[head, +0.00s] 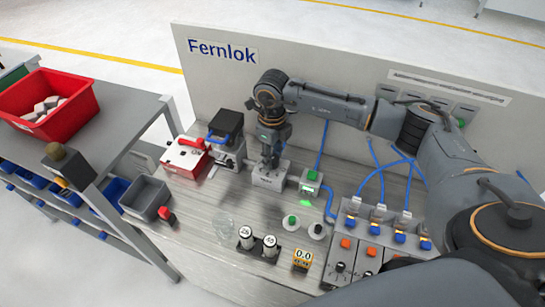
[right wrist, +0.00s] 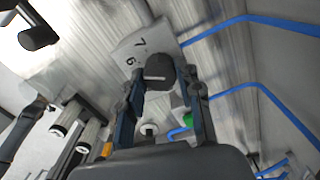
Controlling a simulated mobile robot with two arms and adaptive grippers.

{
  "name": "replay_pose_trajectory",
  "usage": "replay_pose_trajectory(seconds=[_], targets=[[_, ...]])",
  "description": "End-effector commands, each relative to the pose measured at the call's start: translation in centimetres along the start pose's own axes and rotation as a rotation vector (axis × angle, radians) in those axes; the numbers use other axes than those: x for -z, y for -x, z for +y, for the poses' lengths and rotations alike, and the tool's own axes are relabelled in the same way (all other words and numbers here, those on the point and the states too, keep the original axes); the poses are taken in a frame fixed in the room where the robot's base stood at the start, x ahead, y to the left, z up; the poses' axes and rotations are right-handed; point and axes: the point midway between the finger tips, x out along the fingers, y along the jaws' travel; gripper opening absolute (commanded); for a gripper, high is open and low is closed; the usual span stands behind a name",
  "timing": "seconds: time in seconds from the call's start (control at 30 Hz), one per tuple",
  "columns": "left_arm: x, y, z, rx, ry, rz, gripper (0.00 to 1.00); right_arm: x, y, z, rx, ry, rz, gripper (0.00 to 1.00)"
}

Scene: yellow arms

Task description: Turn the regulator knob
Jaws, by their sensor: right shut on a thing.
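The regulator is a light grey block (head: 270,177) standing on the bench near the back panel. In the right wrist view its pale face (right wrist: 138,48) carries the digits 7 and 6, and a dark round knob (right wrist: 159,72) sits beside them. My right gripper (head: 268,159) reaches down onto the block from above. In the right wrist view its two fingers (right wrist: 162,78) stand on either side of the knob and are shut on it. The fingers hide the knob in the head view. My left gripper is not in view.
A red case (head: 184,158) and a dark-topped device (head: 226,128) stand left of the regulator. A small box with a green light (head: 311,183) and blue hoses (head: 322,148) are close on its right. White cylinders (head: 257,241) stand in front.

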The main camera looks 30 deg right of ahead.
Motion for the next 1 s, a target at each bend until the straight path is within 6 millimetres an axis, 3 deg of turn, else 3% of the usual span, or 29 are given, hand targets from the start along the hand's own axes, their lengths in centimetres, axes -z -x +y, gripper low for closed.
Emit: replay_pose_trajectory(seconds=[0.5, 1.0], targets=[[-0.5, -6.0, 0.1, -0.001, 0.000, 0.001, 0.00, -0.1, -0.5, -0.1, 0.002, 0.460, -0.004, 0.03], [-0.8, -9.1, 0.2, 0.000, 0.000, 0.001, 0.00, 0.0, -0.1, 0.0, 0.002, 0.789, -0.002, 0.03]])
